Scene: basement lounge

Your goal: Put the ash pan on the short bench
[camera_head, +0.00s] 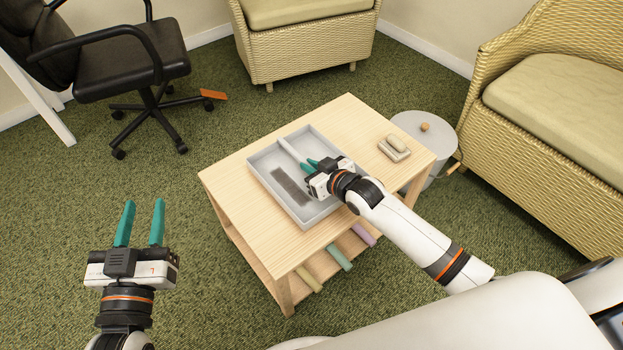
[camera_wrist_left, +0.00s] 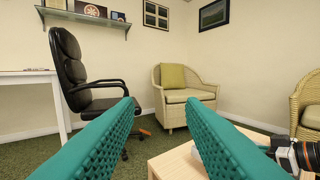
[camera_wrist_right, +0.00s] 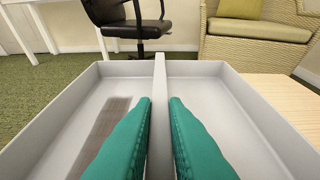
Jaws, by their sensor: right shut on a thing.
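The ash pan appears to be the grey shallow tray (camera_head: 257,174) with a divider down its middle. A dark strip (camera_head: 290,186) lies in its left compartment, also seen in the right wrist view (camera_wrist_right: 103,135). My right gripper (camera_head: 309,166) is shut on the divider (camera_wrist_right: 160,75), one finger on each side. The tray is over the top of a low wooden bench-like table (camera_head: 232,176); I cannot tell whether it rests on it or hangs just above. No other bench is clearly in view. My left gripper (camera_head: 139,222) is open and empty over the carpet, left of the table.
Small tan blocks (camera_head: 395,147) lie on the table's right end. A grey round bin (camera_head: 424,132) stands behind that end. Rolled coloured items (camera_head: 339,257) lie on the lower shelf. Wicker chairs (camera_head: 310,48) and a black office chair (camera_head: 130,68) stand around.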

